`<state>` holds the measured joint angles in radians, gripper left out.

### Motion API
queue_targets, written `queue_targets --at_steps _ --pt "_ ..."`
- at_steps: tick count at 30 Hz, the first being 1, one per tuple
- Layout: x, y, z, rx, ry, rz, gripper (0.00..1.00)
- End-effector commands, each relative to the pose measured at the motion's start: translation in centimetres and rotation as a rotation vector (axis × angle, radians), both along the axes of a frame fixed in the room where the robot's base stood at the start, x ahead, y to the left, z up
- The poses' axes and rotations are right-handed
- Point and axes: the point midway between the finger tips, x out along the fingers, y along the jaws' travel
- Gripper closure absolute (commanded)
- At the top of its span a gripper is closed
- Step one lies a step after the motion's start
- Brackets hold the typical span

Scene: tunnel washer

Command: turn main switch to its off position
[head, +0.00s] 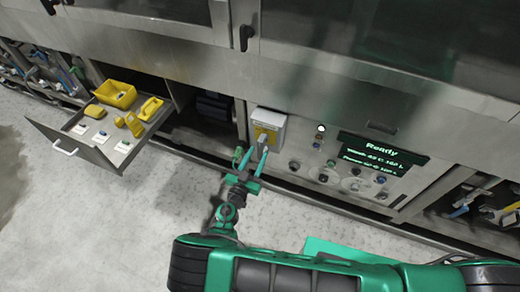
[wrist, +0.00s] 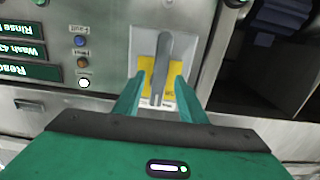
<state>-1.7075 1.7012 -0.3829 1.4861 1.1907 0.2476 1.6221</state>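The main switch is a light grey box (head: 266,120) with a yellow plate and a grey handle, on the front of the washer. In the wrist view the grey handle (wrist: 163,66) stands out from the yellow plate (wrist: 147,68), roughly upright in the picture and slightly tilted. My gripper (head: 256,158) is at the lower front of the switch. In the wrist view my gripper (wrist: 160,85) has its two green fingers on either side of the handle. Yellow plate shows between the handle and the fingers, so the gripper looks open. Contact with the handle is not visible.
The control panel with a lit "Ready" display (head: 381,154) and several buttons is right of the switch. An open drawer (head: 100,150) holding yellow items juts out at the left. A dark open compartment (head: 205,115) lies between them. The floor in front is clear.

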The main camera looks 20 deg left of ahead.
Motion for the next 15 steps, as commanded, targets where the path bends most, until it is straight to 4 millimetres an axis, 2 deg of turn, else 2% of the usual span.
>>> queue_targets --at_steps 3,6,15 --pt "1.8 -0.2 0.1 0.001 -0.001 -0.002 0.62" --pt "2.7 -0.3 0.0 0.0 0.0 -0.002 0.62" --pt "3.5 -0.4 0.0 0.0 0.0 -0.001 0.62"
